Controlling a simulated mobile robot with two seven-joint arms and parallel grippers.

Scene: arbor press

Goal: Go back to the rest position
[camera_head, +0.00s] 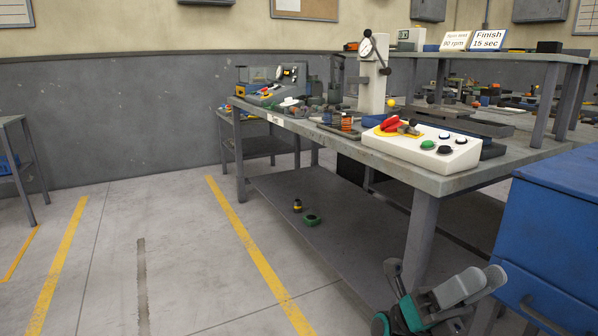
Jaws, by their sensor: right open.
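My right gripper (442,272) shows at the bottom right, in front of the near corner of the workbench (440,184). Its grey fingers are spread apart with nothing seen between them. It is below the level of the bench top and apart from the things on it. The white arbor press (374,75) with a round gauge stands on the bench. A white control box (422,148) with coloured buttons and a red and yellow part sits at the bench's near end. My left gripper is not in view.
A blue cabinet (555,240) stands close on the right. The bench's lower shelf (335,222) holds a green ring (312,220) and a small dark and yellow piece (297,206). The floor with yellow lines is clear on the left. Another table (12,121) stands at the left edge.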

